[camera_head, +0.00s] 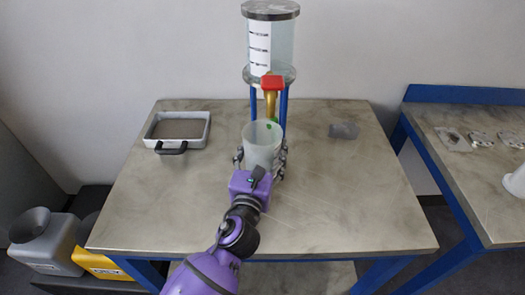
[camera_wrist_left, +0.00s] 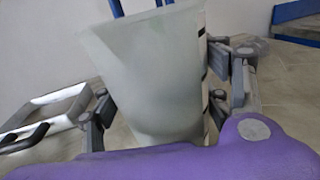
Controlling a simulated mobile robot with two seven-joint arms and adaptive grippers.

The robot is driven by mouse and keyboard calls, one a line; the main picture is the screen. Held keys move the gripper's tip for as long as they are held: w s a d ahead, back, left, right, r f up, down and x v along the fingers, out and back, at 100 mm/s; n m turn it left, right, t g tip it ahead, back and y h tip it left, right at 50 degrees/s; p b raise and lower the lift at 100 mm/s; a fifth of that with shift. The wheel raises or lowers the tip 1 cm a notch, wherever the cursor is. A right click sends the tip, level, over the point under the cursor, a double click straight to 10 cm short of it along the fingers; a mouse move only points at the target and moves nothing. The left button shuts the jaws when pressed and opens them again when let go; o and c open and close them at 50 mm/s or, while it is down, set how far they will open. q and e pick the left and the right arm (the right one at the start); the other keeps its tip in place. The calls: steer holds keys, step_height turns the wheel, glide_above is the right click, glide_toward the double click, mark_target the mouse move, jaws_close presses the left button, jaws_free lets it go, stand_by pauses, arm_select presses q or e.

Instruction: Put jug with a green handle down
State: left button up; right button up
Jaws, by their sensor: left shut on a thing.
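The jug (camera_head: 262,143) is a translucent whitish vessel, upright or nearly so, in the middle of the table. A little green shows at its far rim, and most of the handle is hidden. My left gripper (camera_head: 261,160) is shut on the jug, with its fingers on both sides of the body. In the left wrist view the jug (camera_wrist_left: 155,75) fills the middle, between the fingers of the left gripper (camera_wrist_left: 165,105). I cannot tell whether its base touches the table (camera_head: 330,205). My right gripper is not in view.
A clear flanged vessel (camera_head: 272,45) on blue legs stands behind the jug, its brass tap (camera_head: 270,103) with red top close to the jug's rim. A tray (camera_head: 178,127) lies at left, a small translucent container (camera_head: 344,131) at right. The table's front right is clear.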

arm_select(q)
steer(key=o, duration=1)
steer(key=shift+f, duration=0.1)
steer(key=o, duration=0.4)
steer(key=shift+r, duration=0.25)
steer(key=shift+s+a+f, duration=0.1)
steer(key=shift+s+f, duration=0.05)
steer(key=shift+s, duration=0.25)
steer(key=v, duration=1.1)
steer(key=shift+s+b, duration=0.15)
steer(key=shift+b, duration=0.2)
